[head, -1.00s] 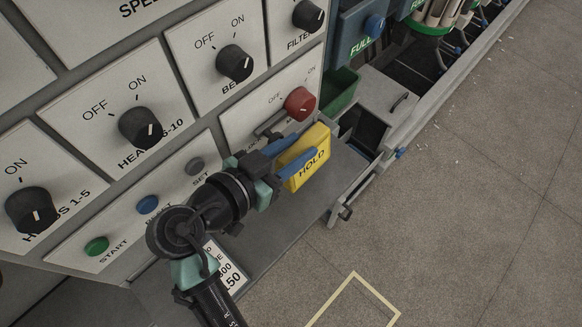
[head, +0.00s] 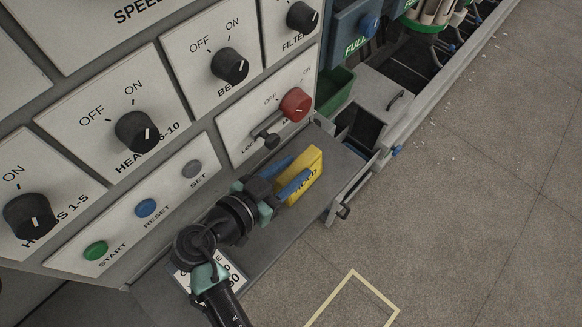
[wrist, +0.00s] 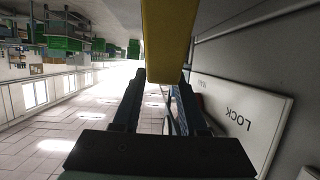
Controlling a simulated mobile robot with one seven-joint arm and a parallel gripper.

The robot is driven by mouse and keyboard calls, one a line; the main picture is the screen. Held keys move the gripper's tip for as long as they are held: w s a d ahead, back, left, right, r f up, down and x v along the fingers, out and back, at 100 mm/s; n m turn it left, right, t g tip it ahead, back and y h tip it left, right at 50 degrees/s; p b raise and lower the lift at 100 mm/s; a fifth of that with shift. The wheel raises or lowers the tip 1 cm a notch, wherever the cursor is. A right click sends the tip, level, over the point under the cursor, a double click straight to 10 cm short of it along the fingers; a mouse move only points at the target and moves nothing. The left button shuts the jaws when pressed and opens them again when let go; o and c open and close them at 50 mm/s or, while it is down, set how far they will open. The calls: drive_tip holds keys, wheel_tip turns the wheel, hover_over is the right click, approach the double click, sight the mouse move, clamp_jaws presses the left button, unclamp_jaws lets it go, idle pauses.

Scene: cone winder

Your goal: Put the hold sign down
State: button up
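The yellow hold sign (head: 314,160) is upright over the grey shelf (head: 345,165) below the control panel. My gripper (head: 296,170) is shut on it, with one blue finger on each side. The near finger covers part of the word HOLD. In the wrist view the sign (wrist: 167,40) shows between the two dark fingers of my gripper (wrist: 163,85). The sign's lower edge is close to the shelf; I cannot tell whether it touches.
The lock panel with a red knob (head: 296,104) and a dark latch (head: 267,137) is just behind the sign. A green bin (head: 335,90) and an open grey box (head: 362,130) stand beyond the shelf. Bare shelf lies right of the sign.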

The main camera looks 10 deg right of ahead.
drive_tip(key=o, duration=0.3)
drive_tip(key=shift+r, duration=0.1)
drive_tip(key=b+v, duration=0.2)
drive_tip(key=v, duration=1)
idle(0.3)
